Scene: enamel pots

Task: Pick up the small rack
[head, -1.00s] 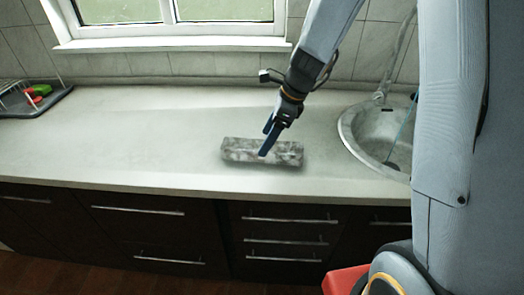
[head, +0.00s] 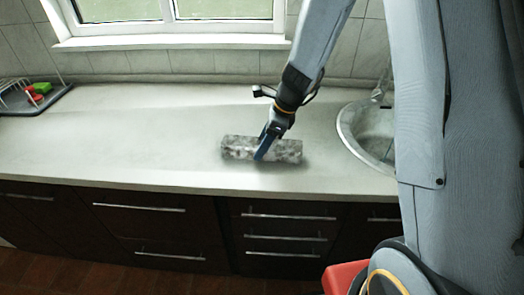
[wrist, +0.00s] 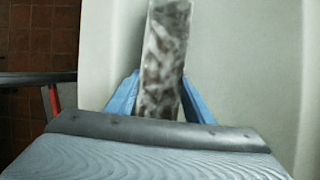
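The small rack (head: 285,150) appears as a long, low block, mottled grey and white, lying on the pale counter left of the sink. In the wrist view it (wrist: 165,50) runs away from me between the two blue fingers. My gripper (head: 262,154) reaches down over the middle of the rack in the head view. In the wrist view my gripper (wrist: 160,76) is open, with one finger on each side of the rack. The fingers stand very close to its sides; I cannot tell whether they touch it. The near end of the rack is hidden behind the gripper body.
The counter (head: 130,140) is clear around the rack. A round metal sink (head: 365,130) lies to the right. A dark tray (head: 48,104) with a wire dish rack and red and green things stands at the far left. A window and tiled wall bound the back.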

